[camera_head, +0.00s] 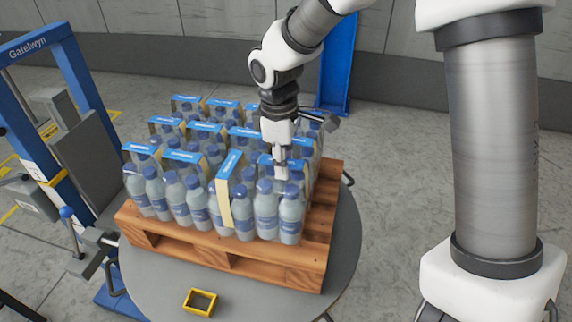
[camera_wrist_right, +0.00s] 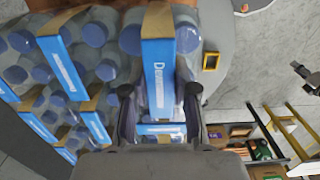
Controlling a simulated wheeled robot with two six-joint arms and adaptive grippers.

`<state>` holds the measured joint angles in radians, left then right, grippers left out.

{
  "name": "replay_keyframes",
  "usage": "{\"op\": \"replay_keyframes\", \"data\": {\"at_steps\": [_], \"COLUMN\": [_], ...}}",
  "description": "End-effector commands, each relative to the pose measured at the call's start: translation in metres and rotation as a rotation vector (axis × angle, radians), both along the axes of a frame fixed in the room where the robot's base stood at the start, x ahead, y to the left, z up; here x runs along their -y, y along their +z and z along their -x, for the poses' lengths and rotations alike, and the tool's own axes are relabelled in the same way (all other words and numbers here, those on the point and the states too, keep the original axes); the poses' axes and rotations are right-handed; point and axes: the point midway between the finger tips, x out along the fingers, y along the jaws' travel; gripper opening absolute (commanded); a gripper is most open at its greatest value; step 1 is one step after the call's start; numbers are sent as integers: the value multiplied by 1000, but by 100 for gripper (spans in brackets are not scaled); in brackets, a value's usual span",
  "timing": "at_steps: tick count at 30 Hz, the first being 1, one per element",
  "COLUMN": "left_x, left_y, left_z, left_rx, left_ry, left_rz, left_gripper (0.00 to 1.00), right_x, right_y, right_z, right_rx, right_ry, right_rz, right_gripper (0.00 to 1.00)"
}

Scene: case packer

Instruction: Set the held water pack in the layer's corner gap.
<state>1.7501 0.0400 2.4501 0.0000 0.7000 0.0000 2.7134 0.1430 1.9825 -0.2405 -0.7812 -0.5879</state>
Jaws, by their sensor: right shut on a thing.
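My right gripper (camera_head: 281,170) points down at the front right corner of the bottle layer and is shut on a water pack (camera_head: 290,212) of clear bottles with blue caps. The held pack's bottles stand upright, close to the pallet's (camera_head: 255,265) front right corner; I cannot tell whether they touch the wood. Just left of it is a pack with a blue and tan band (camera_head: 230,163) running front to back. In the right wrist view my right gripper's fingers (camera_wrist_right: 159,92) frame blue-banded packs, and the palm hides part of the grip. My left gripper is out of view.
Several banded packs (camera_head: 185,157) fill the pallet to the left and behind. The pallet stands on a round grey turntable (camera_head: 160,285) with a small yellow frame (camera_head: 201,302) at its front. A blue machine frame (camera_head: 75,75) stands left.

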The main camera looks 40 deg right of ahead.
Motion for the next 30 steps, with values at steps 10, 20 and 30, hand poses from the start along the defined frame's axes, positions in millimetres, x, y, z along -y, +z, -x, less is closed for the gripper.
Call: {"op": "replay_keyframes", "data": {"at_steps": [10, 20, 30], "left_x": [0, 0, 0], "left_y": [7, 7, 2], "left_z": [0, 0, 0], "left_rx": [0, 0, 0], "left_ry": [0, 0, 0], "left_rz": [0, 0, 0], "left_gripper": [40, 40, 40], "right_x": [0, 0, -1], "right_y": [-30, -31, -2], "right_z": [-2, 0, -2], "right_rx": [7, 4, 8], "right_ry": [0, 0, 0], "right_rz": [-1, 0, 1], "right_gripper": [0, 53, 53]}}
